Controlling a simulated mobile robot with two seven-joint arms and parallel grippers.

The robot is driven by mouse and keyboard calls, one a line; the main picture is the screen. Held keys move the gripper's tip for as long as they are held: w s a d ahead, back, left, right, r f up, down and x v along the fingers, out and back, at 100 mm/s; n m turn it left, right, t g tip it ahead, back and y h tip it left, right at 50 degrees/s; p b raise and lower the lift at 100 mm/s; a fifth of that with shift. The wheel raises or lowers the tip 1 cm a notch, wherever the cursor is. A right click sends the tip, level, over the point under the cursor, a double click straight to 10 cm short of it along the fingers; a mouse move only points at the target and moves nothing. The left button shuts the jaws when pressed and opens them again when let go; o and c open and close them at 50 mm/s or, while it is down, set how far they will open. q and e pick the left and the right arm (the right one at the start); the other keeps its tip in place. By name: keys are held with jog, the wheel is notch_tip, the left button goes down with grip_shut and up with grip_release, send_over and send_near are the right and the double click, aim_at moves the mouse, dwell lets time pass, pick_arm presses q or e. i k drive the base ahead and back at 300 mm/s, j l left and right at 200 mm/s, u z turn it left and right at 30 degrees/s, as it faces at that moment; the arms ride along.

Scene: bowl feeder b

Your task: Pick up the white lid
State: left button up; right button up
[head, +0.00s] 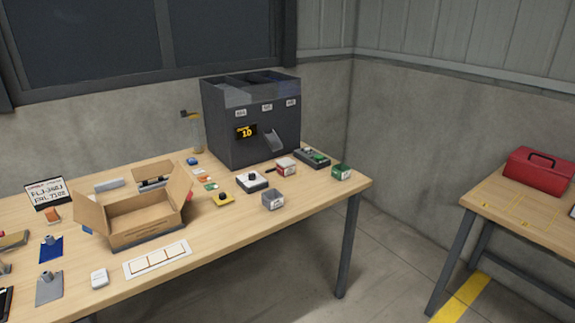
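The white lid (250,184) looks like a square white piece with a black knob on top. It lies on the wooden table (215,250) in front of the dark feeder box. A smaller yellow piece with a black knob (223,200) lies to its left and nearer. A grey open container (273,200) stands nearer and to its right. A small red and white box (286,167) stands just to the right of the lid. Neither of my grippers is clearly in view.
The dark feeder (245,140) stands at the back. An open cardboard box (145,225), a white sectioned strip (158,259) and a white block (99,278) occupy the left. A green box (341,172) stands near the right end. A second table holds a red toolbox (540,172).

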aim_at(285, 163)
jog(key=i+l+u, duration=0.15)
jog(key=u, duration=0.8)
jog(key=i+l+u, duration=0.1)
jog(key=l+u, duration=0.2)
jog(key=l, duration=0.15)
jog(key=i+l+u, duration=0.1)
jog(key=l+u, duration=0.35)
jog(key=l, duration=0.9)
jog(key=i, duration=0.05)
